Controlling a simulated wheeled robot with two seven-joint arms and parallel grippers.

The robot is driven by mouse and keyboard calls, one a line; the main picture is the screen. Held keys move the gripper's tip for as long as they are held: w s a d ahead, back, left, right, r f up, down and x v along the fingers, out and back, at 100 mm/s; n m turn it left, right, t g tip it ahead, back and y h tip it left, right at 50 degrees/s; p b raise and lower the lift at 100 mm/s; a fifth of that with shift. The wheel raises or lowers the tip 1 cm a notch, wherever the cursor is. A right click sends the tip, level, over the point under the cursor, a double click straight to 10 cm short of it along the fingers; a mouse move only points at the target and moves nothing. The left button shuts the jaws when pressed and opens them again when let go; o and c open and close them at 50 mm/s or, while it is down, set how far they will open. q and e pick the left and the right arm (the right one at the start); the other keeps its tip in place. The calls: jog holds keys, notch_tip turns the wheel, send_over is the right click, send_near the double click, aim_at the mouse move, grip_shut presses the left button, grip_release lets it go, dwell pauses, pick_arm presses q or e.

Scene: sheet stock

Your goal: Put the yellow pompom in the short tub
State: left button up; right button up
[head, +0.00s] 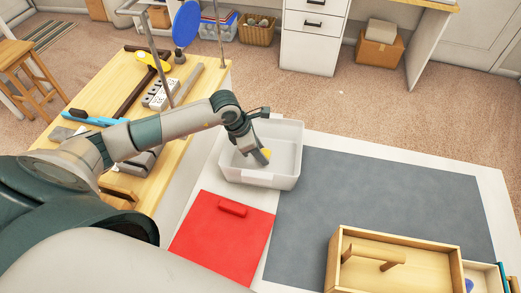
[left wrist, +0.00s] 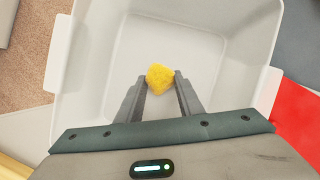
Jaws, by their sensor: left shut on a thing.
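The yellow pompom (left wrist: 160,76) sits between the fingertips of my left gripper (left wrist: 160,82), which is shut on it. I cannot tell whether the pompom touches the tub's floor. My right gripper is not in view.
A red panel with a handle (head: 220,240) lies in front of the tub. A grey mat (head: 375,195) covers the table to the right. A wooden box (head: 395,268) stands at the front right. A wooden bench with tools (head: 190,105) is at left.

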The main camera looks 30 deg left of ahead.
pick_arm(q)
jog(key=shift+f, duration=0.15)
jog(key=o, duration=1)
jog(key=shift+r, duration=0.2)
jog(key=shift+a+r, duration=0.1)
jog(key=shift+r, duration=0.05)
jog(key=b+v, duration=0.4)
jog(key=v, duration=0.7)
jog(key=shift+r+b, duration=0.25)
jog(key=shift+b, duration=0.1)
